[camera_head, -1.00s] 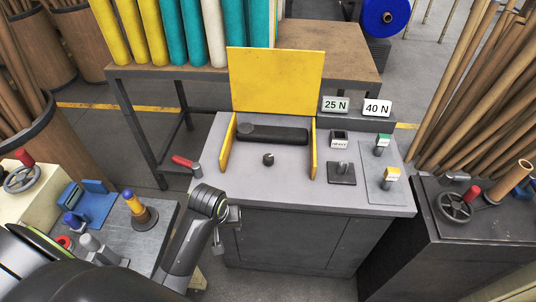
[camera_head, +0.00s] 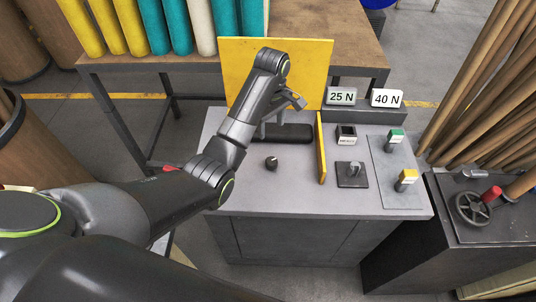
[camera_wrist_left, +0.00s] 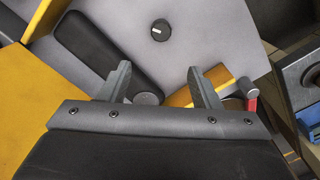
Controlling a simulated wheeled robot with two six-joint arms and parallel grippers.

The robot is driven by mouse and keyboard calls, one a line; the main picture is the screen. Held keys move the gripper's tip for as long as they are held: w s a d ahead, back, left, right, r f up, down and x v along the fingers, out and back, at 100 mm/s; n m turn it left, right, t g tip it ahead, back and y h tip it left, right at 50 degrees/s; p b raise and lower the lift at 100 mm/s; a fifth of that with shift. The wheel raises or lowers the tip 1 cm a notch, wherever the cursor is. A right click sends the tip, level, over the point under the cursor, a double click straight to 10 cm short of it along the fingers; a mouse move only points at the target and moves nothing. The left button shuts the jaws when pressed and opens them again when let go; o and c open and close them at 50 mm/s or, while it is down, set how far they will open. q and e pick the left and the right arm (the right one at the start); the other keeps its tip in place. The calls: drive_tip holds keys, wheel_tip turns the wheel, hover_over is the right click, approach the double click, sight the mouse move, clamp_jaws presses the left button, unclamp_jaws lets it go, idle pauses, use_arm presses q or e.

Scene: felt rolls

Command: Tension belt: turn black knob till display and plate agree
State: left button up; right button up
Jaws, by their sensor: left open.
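The small black knob (camera_head: 271,162) stands on the grey cabinet top (camera_head: 300,190), in front of the black roller (camera_head: 290,133). In the left wrist view the black knob (camera_wrist_left: 160,30) shows a white pointer mark, beyond the fingertips. My left gripper (camera_head: 281,117) is above the roller, behind the knob and apart from it. In the left wrist view the left gripper (camera_wrist_left: 161,78) has its fingers spread with nothing between them. The display (camera_head: 346,133) is a small dark-windowed box; its reading is too small to read. Plates read 25 N (camera_head: 341,96) and 40 N (camera_head: 387,98). My right gripper is not in view.
A yellow side panel (camera_head: 321,147) stands right of the roller, and a tall yellow panel (camera_head: 306,75) behind it. The front cabinet top is clear.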

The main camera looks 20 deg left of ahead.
sight(271, 160)
use_arm(q)
drive_tip(key=f+b, duration=0.1)
drive_tip(key=f, duration=0.2)
drive_tip(key=f+b, duration=0.1)
drive_tip(key=f, duration=0.2)
drive_tip(key=shift+s+d+f, duration=0.2)
drive_tip(key=shift+f, duration=0.1)
wheel_tip(271, 160, down, 4)
drive_tip(key=shift+r+p, duration=0.15)
drive_tip(key=shift+p, duration=0.15)
wheel_tip(271, 160, down, 5)
drive_tip(key=shift+f, duration=0.7)
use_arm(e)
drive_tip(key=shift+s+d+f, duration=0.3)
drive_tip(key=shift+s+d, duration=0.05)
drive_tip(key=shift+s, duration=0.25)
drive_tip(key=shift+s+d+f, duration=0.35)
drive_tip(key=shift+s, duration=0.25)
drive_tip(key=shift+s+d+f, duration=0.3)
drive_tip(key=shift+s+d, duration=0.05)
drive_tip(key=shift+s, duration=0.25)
use_arm(q)
drive_tip(key=c, duration=1)
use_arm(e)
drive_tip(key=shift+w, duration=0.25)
